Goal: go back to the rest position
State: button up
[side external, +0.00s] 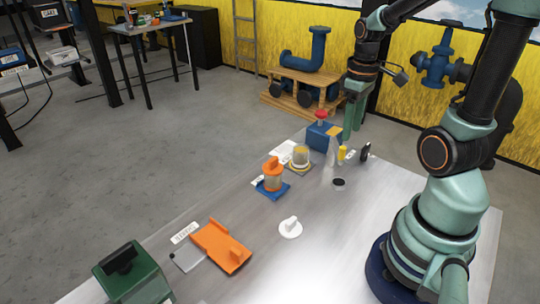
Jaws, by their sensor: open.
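My gripper (354,118) hangs from my arm on the right, pointing down near the far end of the grey metal table (335,245). Its green fingers are open, and nothing shows between them. They appear beside a blue box with a red knob (322,135). From this angle I cannot tell their exact height above the table.
An orange-topped jar (273,171) and a jar with yellow contents (300,155) stand mid-table. Nearby are a small yellow item (342,153) and a dark item (365,151). Toward the front are a white knob (290,228), an orange holder (220,247) and a green box (131,277).

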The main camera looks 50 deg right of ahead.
jog(key=shift+a, duration=0.1)
dwell(0.3)
jog(key=w+a+r+t, duration=0.2)
jog(key=a+r, duration=0.2)
jog(key=a, duration=0.3)
jog(key=w+a+r+t, duration=0.2)
jog(key=a+r, duration=0.3)
jog(key=a, duration=0.3)
jog(key=shift+a+t, duration=0.25)
jog(key=shift+t, duration=0.55)
